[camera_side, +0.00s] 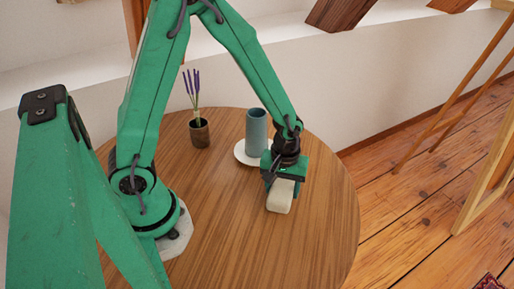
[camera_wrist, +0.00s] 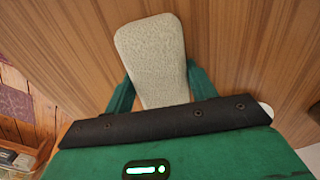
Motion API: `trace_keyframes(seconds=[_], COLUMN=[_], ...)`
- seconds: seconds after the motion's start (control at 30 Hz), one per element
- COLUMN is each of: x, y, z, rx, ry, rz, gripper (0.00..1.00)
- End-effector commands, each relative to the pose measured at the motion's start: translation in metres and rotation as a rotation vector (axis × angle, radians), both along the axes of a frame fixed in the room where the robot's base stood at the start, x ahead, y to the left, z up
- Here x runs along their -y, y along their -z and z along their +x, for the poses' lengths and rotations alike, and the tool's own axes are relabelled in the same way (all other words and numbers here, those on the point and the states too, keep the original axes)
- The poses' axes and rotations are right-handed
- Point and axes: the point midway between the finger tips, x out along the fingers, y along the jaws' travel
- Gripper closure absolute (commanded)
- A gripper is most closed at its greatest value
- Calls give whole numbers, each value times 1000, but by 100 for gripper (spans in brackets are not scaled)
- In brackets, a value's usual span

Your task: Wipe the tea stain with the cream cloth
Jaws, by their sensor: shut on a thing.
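The cream cloth (camera_side: 281,195) is a folded, rounded pad at the right part of the round wooden table (camera_side: 237,240). My gripper (camera_side: 283,180) points down and is shut on it. In the wrist view the cloth (camera_wrist: 154,55) sticks out between the two green fingers of my gripper (camera_wrist: 157,85). I cannot tell whether the cloth touches the tabletop. No tea stain shows in either view; the cloth, gripper or arm may hide it.
A blue-grey cylinder (camera_side: 256,132) stands on a white saucer (camera_side: 241,154) just behind my gripper. A small dark pot with purple flowers (camera_side: 199,133) stands further left. The table's front and right areas are clear. A wooden frame (camera_side: 487,185) stands on the floor at right.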

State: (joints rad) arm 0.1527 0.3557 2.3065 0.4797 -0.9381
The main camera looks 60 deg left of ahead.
Motion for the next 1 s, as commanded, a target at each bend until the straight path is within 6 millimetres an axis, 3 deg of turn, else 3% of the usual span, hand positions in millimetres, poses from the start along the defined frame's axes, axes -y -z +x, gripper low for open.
trace_keyframes(seconds=[0.3,1.0], x=[-23,37], y=[1,1], z=[0,0], rx=[0,-1], ry=[-3,4], rz=[0,1], gripper=[69,69])
